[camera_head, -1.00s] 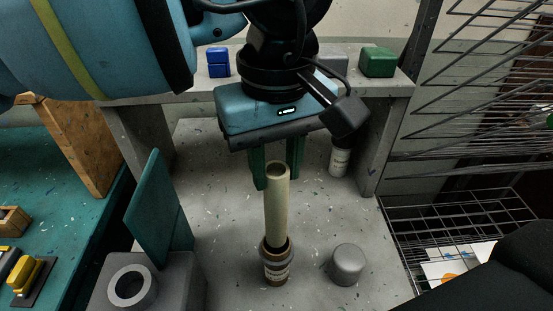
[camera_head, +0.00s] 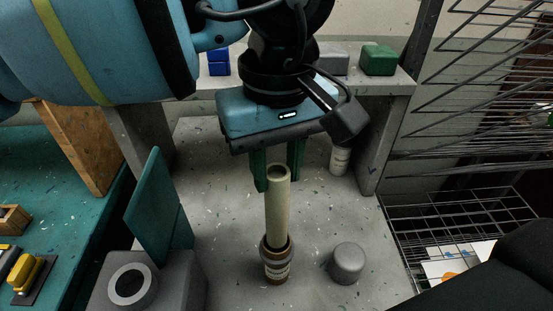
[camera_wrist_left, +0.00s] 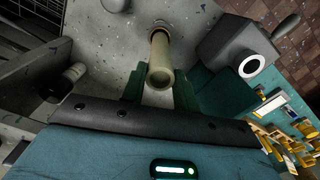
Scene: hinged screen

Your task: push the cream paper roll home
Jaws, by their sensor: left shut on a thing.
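The cream paper roll (camera_head: 278,210) stands nearly upright, its lower end inside the mouth of a brown tube with a grey collar and pale label (camera_head: 277,270). A long stretch of the roll still shows above the collar. My left gripper (camera_head: 279,175) is shut on the roll near its upper end, with one green finger on each side. In the left wrist view the roll (camera_wrist_left: 160,60) runs away between the green fingers (camera_wrist_left: 159,92), its open hollow end facing the camera. The roll's lower end is hidden in the tube. My right gripper is not in view.
A grey round cap (camera_head: 347,262) sits right of the tube. A grey block with a ring opening (camera_head: 130,287) and a teal panel (camera_head: 158,215) stand at left. A labelled cylinder (camera_head: 340,160) stands behind. A wire rack (camera_head: 450,230) is at right.

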